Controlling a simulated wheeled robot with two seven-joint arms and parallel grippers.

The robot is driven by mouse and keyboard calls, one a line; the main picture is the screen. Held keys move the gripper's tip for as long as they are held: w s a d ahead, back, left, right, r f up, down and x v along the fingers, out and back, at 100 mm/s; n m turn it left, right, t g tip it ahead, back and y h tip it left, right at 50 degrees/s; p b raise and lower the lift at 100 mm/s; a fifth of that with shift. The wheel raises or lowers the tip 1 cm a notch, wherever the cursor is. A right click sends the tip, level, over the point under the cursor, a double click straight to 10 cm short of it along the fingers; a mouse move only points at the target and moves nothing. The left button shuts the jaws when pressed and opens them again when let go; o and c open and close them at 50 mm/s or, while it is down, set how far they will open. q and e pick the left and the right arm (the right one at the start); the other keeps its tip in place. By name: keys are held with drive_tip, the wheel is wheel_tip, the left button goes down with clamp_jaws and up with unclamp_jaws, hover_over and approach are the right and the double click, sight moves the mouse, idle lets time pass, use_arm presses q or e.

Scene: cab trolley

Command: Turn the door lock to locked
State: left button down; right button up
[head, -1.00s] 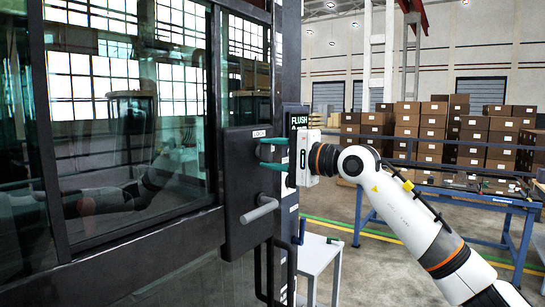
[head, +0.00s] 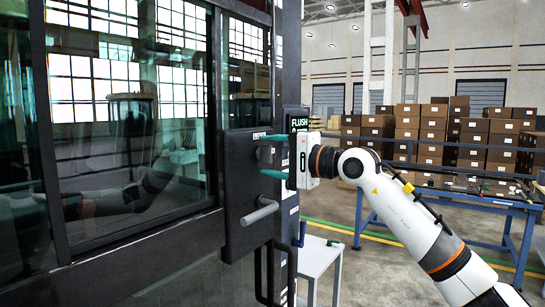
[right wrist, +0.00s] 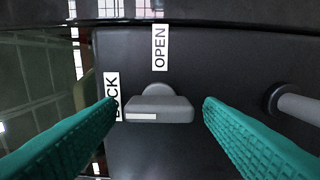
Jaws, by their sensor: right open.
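The door lock is a grey turn knob (right wrist: 158,109) on a dark panel (head: 238,185) on the cab door. In the right wrist view its long bar lies crosswise, and the end with the white mark is beside the LOCK label (right wrist: 115,97). The OPEN label (right wrist: 159,47) is above the knob. My right gripper (head: 266,165) is in front of the panel with its teal fingers apart. In the right wrist view the fingers (right wrist: 158,103) stand on either side of the knob, with small gaps. My left gripper is out of view.
A grey cylindrical handle (head: 260,211) sticks out of the panel below my right gripper. A dark post with a FLUSH sign (head: 299,122) stands just behind the gripper. A blue workbench (head: 480,203) and stacked boxes are further back.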

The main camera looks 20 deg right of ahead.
drive_tip(key=shift+s+d+b, duration=0.3)
drive_tip(key=shift+s+d, duration=0.1)
drive_tip(key=b+v, duration=0.3)
drive_tip(key=v, duration=0.8)
drive_tip(key=shift+a, duration=0.1)
